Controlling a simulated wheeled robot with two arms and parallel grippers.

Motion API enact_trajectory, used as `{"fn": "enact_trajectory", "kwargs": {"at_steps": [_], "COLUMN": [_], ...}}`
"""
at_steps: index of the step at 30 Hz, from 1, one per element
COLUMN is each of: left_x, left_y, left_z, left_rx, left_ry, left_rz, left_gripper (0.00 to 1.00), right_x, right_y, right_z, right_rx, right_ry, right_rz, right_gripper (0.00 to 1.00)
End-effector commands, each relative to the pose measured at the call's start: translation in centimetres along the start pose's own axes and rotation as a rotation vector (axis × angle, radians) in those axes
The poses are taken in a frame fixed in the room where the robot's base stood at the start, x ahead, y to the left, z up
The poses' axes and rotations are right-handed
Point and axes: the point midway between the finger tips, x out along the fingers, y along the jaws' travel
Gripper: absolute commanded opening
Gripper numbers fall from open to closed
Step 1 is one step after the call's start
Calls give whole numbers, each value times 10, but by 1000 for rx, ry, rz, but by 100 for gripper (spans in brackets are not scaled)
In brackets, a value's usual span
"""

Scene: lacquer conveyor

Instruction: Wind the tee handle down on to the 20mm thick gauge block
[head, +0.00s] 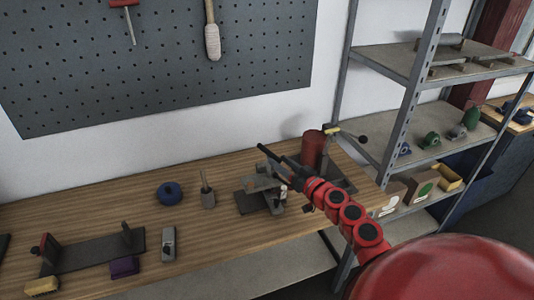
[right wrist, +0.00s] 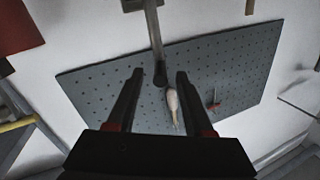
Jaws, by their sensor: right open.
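My right gripper (head: 273,153) reaches in from the right over the bench, its black fingers open and pointing toward the back wall. In the right wrist view the open fingers (right wrist: 160,73) stand either side of a grey bar (right wrist: 154,35) with a dark rounded end. This may be a tee handle bar; contact cannot be told. I cannot identify the 20mm gauge block. My left gripper is not in view.
A metal shelf unit (head: 412,70) stands right. A pegboard (head: 150,70) hangs behind.

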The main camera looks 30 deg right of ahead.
Motion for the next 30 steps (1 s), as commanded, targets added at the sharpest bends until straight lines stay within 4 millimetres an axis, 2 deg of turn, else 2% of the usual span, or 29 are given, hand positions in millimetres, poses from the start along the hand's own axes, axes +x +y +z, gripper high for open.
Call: {"fn": "enact_trajectory", "kwargs": {"at_steps": [6,12,17,25,30], "left_x": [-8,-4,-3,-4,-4], "left_y": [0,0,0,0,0], "left_z": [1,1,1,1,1], "left_rx": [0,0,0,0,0], "left_ry": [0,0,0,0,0], "left_rz": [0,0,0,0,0], "left_gripper": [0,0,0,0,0], "right_x": [41,64,72,72,72], "right_y": [0,1,-1,0,0], "right_z": [0,-3,-1,0,0], "right_rx": [3,3,2,2,2], "right_ry": [3,7,1,0,0], "right_rz": [0,3,-1,0,0], "right_gripper": [52,52,52,52,21]}}
